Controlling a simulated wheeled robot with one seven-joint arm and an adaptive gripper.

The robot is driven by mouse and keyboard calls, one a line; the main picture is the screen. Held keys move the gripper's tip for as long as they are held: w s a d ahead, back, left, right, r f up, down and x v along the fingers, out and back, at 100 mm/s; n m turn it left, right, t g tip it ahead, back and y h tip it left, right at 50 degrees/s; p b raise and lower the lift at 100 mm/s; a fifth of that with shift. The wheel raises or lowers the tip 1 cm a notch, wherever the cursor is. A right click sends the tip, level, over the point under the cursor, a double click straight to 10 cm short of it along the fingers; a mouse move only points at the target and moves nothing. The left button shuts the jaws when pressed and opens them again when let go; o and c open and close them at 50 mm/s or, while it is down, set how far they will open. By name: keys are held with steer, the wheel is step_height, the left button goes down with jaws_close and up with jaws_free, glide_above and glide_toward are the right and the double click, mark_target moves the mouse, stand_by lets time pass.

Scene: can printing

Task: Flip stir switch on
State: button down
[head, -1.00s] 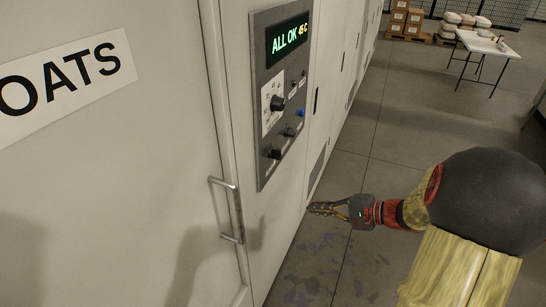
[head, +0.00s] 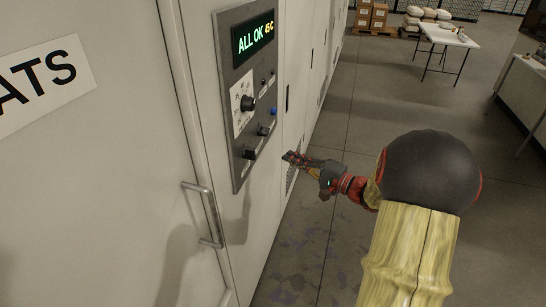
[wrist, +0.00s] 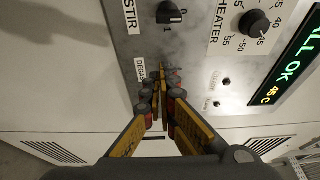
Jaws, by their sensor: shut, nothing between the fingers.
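The stir switch is a black knob (wrist: 170,14) beside the STIR label (wrist: 131,16) at the top of the wrist view, with a "1" printed by it. In the head view it appears to be the lowest black knob (head: 249,153) on the grey control panel (head: 240,172). My gripper (wrist: 160,82) is shut and empty, pointing at the panel below the stir knob in the wrist picture, near the DEGAS label (wrist: 141,69). The fingers hide part of that area. In the head view my gripper (head: 287,156) is right of the panel's lower part. Contact cannot be told.
A heater dial (wrist: 255,22), small buttons (wrist: 226,81) and a lit display (head: 255,39) reading "ALL OK" share the panel. A door handle (head: 205,215) sticks out below left. A white table (head: 447,36) stands far off; the floor between is clear.

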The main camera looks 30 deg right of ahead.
mark_target(251, 154)
steer(key=b+x, duration=0.1)
steer(key=x, duration=0.8)
steer(key=shift+w+a+f+b, duration=0.1)
steer(key=shift+w+a+b, duration=0.15)
steer(key=shift+a+b, duration=0.1)
steer(key=shift+s+a, duration=1.2)
steer(key=shift+a, duration=0.15)
